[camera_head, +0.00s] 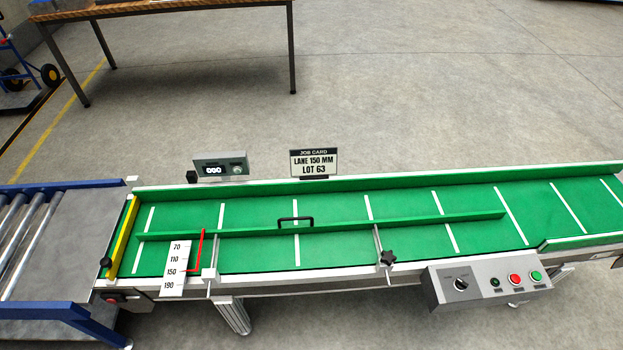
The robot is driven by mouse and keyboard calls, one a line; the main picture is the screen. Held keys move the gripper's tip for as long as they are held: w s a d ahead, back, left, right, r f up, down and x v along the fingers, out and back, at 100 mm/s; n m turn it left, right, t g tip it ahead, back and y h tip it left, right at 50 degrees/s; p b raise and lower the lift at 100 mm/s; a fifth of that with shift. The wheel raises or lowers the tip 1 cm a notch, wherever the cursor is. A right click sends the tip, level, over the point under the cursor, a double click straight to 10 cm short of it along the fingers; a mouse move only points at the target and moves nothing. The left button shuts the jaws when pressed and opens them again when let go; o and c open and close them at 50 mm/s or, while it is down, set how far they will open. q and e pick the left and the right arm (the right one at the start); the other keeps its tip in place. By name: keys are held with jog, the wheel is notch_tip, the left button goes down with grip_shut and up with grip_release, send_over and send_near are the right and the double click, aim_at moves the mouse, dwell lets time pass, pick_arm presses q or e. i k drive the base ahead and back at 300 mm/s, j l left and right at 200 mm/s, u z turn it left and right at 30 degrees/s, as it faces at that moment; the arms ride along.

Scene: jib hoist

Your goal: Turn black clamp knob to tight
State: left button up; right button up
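The black star-shaped clamp knob (388,257) sits at the front edge of the green conveyor, at the near end of a thin cross rod (378,240). I cannot tell from here whether it is loose or tight. The green guide rail (340,225) with a black handle (296,220) runs along the belt. A red pointer (201,245) reaches the white scale plate (174,268) beside the 150 mark. Neither of my grippers shows in the head view.
A job card (314,163) behind the belt reads lane 150 mm, lot 63. A control box (488,284) with a selector and buttons hangs right of the knob. A roller conveyor (50,240) adjoins at left. A table (170,8) stands behind on open floor.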

aim_at(387, 258)
jog(key=z, duration=1)
